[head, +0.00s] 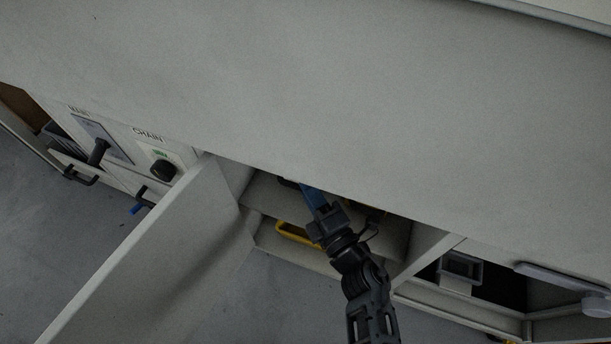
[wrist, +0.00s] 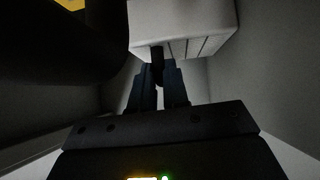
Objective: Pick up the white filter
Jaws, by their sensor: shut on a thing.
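The white filter (wrist: 185,22) is a pale block with dark grooves along its near face, at the top of the wrist view. A dark tab (wrist: 157,54) shows at its near edge. My gripper (wrist: 158,72) is shut on this tab, with the filter just beyond the fingertips. In the head view my gripper (head: 311,192) reaches into an open cabinet bay, under the edge of the large grey top. The filter cannot be made out in the head view.
An open cabinet door (head: 140,250) stands left of my arm. A yellow-rimmed thing (head: 296,234) lies low in the bay. A large dark rounded shape (wrist: 60,50) fills the left of the wrist view. Side walls stand close by. A grey box (head: 460,268) sits in the right bay.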

